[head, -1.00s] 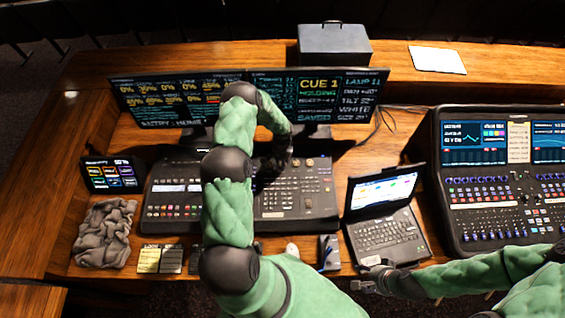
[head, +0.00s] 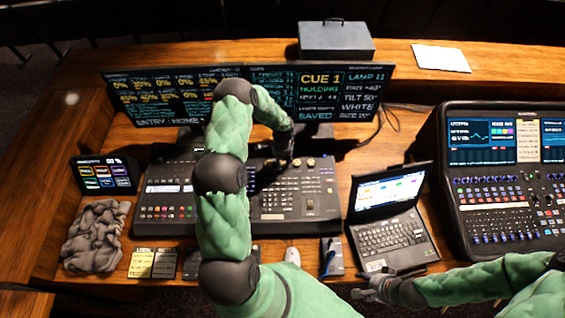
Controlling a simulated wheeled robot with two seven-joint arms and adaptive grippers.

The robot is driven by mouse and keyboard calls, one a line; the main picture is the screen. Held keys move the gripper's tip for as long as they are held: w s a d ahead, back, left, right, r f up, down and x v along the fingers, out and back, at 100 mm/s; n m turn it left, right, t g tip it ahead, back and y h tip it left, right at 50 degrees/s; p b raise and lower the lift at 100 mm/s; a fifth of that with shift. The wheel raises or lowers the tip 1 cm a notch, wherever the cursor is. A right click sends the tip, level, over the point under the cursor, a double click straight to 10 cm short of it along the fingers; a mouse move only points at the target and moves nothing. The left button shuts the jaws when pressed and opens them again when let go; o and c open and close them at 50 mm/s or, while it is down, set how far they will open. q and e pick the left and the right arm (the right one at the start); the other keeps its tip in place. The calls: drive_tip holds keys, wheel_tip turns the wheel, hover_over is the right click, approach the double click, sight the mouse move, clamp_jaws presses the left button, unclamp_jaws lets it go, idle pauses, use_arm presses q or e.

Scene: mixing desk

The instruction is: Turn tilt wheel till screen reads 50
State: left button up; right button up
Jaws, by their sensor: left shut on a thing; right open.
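The lighting console (head: 320,206) lies on the desk below two screens. The right screen (head: 336,95) shows CUE 1, LAMP 11 and a line that looks like TILT 50. My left gripper (head: 281,163) points down at the console's upper edge, shut on a wheel there; the wheel is mostly hidden by the gripper and arm. My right gripper (head: 366,291) is open and empty at the desk's front edge, below the laptop.
A laptop (head: 392,235) stands right of the console, and a sound mixer (head: 500,205) further right. A grey cloth (head: 96,236), a small touch panel (head: 106,175), note cards (head: 152,263) and a mouse (head: 292,256) lie around the console. A dark box (head: 336,40) stands behind the screens.

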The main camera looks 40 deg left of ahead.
idle(0.5)
use_arm(q)
drive_tip(key=o, duration=1.2)
drive_tip(key=shift+c, duration=0.2)
